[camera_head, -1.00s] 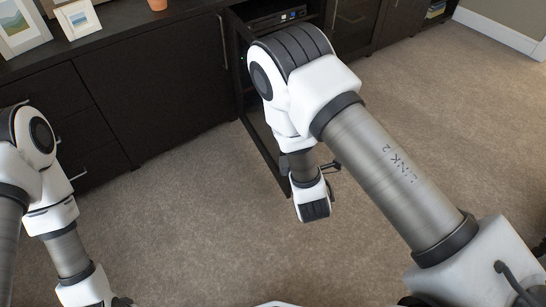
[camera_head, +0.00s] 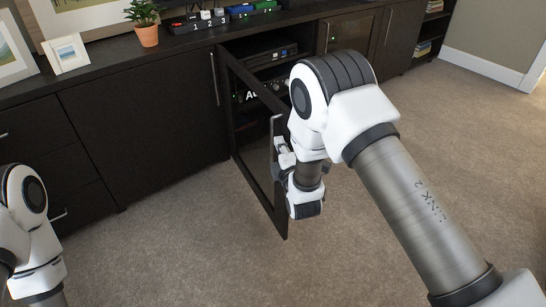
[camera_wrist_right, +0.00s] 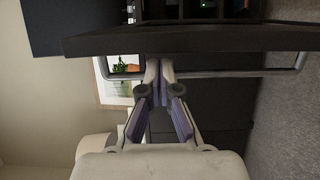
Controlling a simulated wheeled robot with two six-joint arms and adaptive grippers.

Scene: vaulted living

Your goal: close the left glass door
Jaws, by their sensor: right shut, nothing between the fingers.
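The left glass door (camera_head: 250,140) of the low dark cabinet stands open in the head view, its dark frame swung out into the room. A silver bar handle (camera_head: 273,128) is on its outer part. My right gripper (camera_head: 280,146) is at the handle, partly hidden by my own arm. In the right wrist view the shut, empty fingers (camera_wrist_right: 160,66) reach across the handle bar (camera_wrist_right: 235,73), with the door's dark frame (camera_wrist_right: 190,40) just beyond. I cannot tell whether they touch the bar. My left gripper is out of view; only its arm shows at the left.
Inside the open cabinet is a black box-shaped device (camera_head: 262,52) on a shelf. A closed glass door (camera_head: 346,30) is to the right. A potted plant (camera_head: 149,34) and picture frames (camera_head: 67,52) stand on top. Carpet (camera_head: 165,240) in front is clear.

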